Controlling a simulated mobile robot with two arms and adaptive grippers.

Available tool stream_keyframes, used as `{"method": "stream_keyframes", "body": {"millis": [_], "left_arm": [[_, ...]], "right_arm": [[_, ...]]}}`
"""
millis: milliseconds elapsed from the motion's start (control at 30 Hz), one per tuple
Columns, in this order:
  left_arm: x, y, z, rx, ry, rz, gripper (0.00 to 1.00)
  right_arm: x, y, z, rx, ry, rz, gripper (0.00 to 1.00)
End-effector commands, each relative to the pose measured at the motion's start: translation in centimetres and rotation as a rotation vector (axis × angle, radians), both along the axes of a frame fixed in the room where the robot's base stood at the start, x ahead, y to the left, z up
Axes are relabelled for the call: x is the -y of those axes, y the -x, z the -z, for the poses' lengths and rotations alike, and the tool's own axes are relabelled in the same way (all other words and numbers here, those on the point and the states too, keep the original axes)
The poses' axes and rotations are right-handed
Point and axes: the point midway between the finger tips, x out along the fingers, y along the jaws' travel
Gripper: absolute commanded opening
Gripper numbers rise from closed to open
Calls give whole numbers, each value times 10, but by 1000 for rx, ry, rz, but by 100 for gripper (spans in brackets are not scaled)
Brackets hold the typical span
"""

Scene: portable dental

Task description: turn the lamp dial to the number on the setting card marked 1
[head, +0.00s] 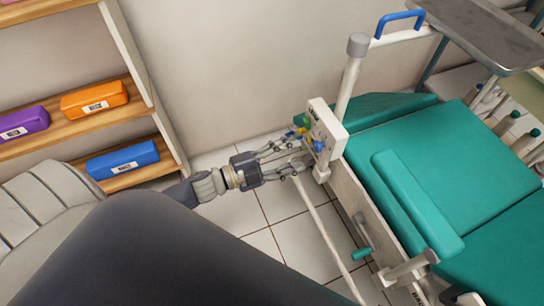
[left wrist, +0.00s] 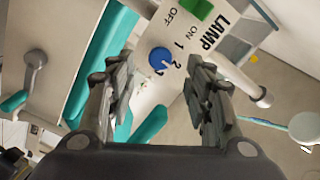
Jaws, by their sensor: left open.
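The lamp panel (head: 326,124) is a white box on a post beside the teal chair. In the left wrist view, the panel (left wrist: 222,62) shows the words LAMP, OFF and ON and the numbers 1 and 2; a further mark is partly hidden. A round blue dial (left wrist: 160,59) sits beside the numbers, with a green switch (left wrist: 198,9) beyond it. The dial also shows in the head view (head: 318,146). My left gripper (head: 300,154) is open at the panel, its fingers on either side of the dial in the left wrist view (left wrist: 163,88). I cannot tell whether they touch it. No setting card is recognisable.
A wooden shelf at left holds purple (head: 24,123), orange (head: 94,99) and blue (head: 122,160) cases with small white labels. The teal chair (head: 405,150) fills the right side. A metal tray (head: 485,35) stands at upper right. Tiled floor (head: 275,220) is open below my left arm.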

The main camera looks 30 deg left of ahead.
Motion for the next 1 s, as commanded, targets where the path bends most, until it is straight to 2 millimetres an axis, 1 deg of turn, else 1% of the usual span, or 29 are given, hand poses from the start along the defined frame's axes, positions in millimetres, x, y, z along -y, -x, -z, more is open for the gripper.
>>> {"method": "stream_keyframes", "body": {"millis": [33, 200, 400, 567, 1000], "left_arm": [[-6, 9, 1, -3, -2, 0, 47], [-22, 30, 0, -2, -1, 0, 47], [-34, 43, 0, 0, -2, 0, 47], [-36, 46, 0, 0, -1, -1, 47], [-36, 46, 0, 1, -1, 0, 47]], "right_arm": [[0, 0, 0, -1, 0, 0, 0], [0, 1, 0, -1, 0, 0, 0], [0, 1, 0, -1, 0, 0, 0], [0, 1, 0, -1, 0, 0, 0], [0, 1, 1, -1, 1, 0, 0]]}}
